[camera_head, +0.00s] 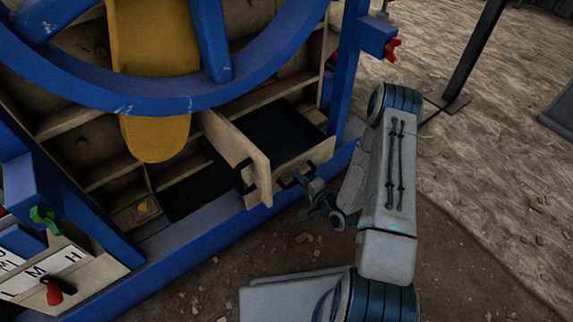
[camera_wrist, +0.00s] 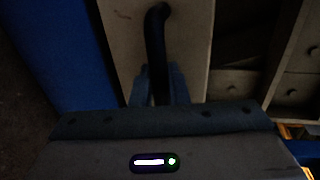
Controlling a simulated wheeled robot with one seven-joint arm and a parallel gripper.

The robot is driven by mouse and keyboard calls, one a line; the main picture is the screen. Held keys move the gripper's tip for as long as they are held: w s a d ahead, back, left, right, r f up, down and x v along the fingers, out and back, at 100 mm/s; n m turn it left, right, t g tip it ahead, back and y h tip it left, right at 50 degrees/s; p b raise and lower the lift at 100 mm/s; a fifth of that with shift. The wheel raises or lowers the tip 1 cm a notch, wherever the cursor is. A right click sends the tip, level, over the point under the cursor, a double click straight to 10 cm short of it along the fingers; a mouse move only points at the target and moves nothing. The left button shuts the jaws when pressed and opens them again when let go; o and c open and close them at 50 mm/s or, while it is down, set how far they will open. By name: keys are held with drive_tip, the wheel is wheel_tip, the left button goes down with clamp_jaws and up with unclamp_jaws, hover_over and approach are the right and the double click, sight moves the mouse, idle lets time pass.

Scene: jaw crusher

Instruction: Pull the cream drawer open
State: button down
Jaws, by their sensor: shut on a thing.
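The cream drawer (camera_head: 318,158) is in the blue-framed machine, right of the middle in the head view. It stands pulled out, and its dark inside shows from above. My gripper (camera_head: 301,179) is at its front. In the wrist view, the drawer's cream front (camera_wrist: 190,45) carries a curved black handle (camera_wrist: 156,35). My gripper's two fingers (camera_wrist: 160,88) are shut on this handle, one on each side. The lower part of the handle is partly hidden between the fingers.
A cream door (camera_head: 238,150) with a black handle stands open just left of the drawer. A blue wheel (camera_head: 150,97) and a yellow part (camera_head: 155,135) hang above. A blue beam (camera_head: 205,245) runs along the machine's bottom. Open dirt ground (camera_head: 480,210) lies to the right.

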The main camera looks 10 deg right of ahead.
drive_tip(key=shift+f+v, duration=0.15)
drive_tip(key=shift+v, duration=0.5)
drive_tip(key=shift+f+v, duration=0.15)
drive_tip(key=shift+v, duration=0.55)
drive_tip(key=c, duration=1.5)
unclamp_jaws()
drive_tip(key=p+v, duration=0.4)
drive_tip(key=v, duration=1)
drive_tip(key=shift+w, duration=0.1)
